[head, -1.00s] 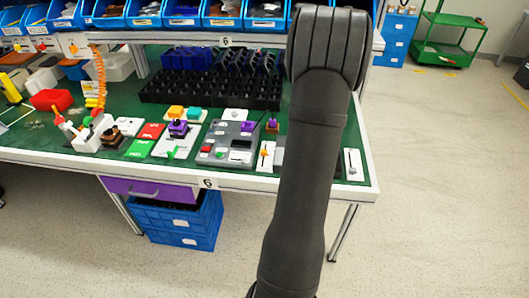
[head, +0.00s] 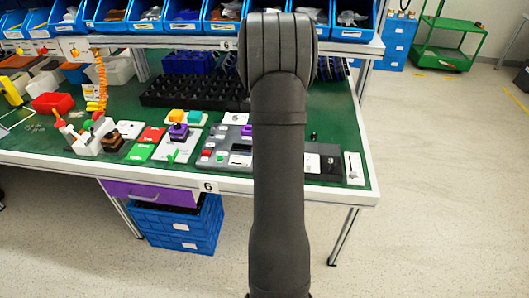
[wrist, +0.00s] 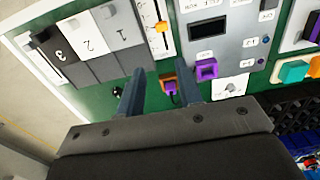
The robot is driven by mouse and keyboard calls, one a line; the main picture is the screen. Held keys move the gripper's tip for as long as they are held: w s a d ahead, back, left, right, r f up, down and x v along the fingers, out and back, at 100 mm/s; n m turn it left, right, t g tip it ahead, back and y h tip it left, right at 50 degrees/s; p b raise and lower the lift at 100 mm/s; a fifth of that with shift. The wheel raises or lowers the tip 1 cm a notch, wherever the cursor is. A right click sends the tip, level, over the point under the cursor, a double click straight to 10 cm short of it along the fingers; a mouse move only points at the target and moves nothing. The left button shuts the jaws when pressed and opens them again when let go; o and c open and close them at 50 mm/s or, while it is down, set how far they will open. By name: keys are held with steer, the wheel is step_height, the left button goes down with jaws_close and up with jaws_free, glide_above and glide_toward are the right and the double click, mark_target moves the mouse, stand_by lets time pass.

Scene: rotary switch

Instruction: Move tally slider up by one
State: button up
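Two sliders show. One is a white plate with an orange knob (wrist: 162,27) at the top of the wrist view; my arm hides it in the head view. I cannot tell which is the tally slider. My gripper (wrist: 162,62) is open, its fingers apart just below the orange-knob slider in the picture. A small orange and purple part (wrist: 170,86) appears between the fingers; contact is unclear. My arm hides the gripper in the head view.
A grey panel with a purple-framed part (wrist: 206,70) lies right. Blue bins (head: 183,15) line the shelf behind.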

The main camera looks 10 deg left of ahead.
steer(key=f, duration=1.7)
steer(key=shift+a, duration=0.25)
jaws_close()
